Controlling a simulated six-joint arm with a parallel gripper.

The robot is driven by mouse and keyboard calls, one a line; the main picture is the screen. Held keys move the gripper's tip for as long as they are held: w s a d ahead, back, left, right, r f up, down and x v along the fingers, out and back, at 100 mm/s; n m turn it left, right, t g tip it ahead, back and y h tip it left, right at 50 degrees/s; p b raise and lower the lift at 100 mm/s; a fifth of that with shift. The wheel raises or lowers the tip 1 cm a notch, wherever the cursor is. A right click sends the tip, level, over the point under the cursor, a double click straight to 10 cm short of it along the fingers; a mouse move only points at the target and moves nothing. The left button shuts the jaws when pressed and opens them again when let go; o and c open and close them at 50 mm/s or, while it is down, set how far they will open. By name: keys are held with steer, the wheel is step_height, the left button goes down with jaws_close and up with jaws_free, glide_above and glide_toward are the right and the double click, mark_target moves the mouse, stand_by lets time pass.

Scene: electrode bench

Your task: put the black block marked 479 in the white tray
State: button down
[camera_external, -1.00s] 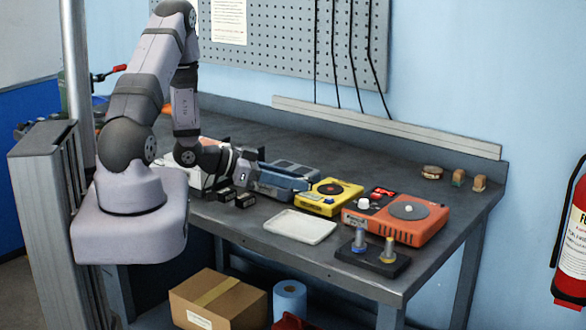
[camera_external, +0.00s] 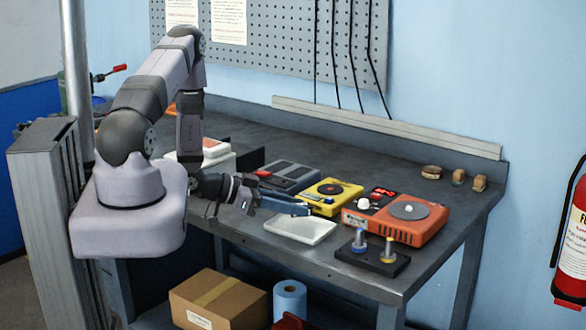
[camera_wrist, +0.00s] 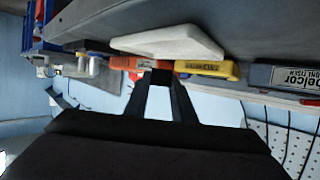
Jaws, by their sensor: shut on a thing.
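My gripper (camera_external: 302,208) reaches out to the right, low over the back part of the white tray (camera_external: 297,232). It is shut on a small dark thing (camera_wrist: 162,78), which looks like the black block, between the fingertips in the wrist view. Most of the block is hidden by the fingers, and I cannot read its number. The wrist view is upside down and shows the tray (camera_wrist: 170,42) close to the fingertips. I cannot tell whether the block touches the tray. No other thing shows in the tray.
A yellow device (camera_external: 328,198) and a grey device (camera_external: 290,176) stand behind the tray. An orange device (camera_external: 396,219) stands to its right. A black base with two posts (camera_external: 373,256) is at the front right. The bench's front edge is close to the tray.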

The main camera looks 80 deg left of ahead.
mark_target(292, 229)
steer(key=shift+f+p, duration=0.35)
steer(key=shift+f, duration=1.3)
steer(key=shift+f, duration=0.2)
steer(key=c, duration=1.5)
jaws_free()
steer(key=shift+r, duration=0.2)
steer(key=b+v, duration=0.4)
steer(key=v, duration=0.8)
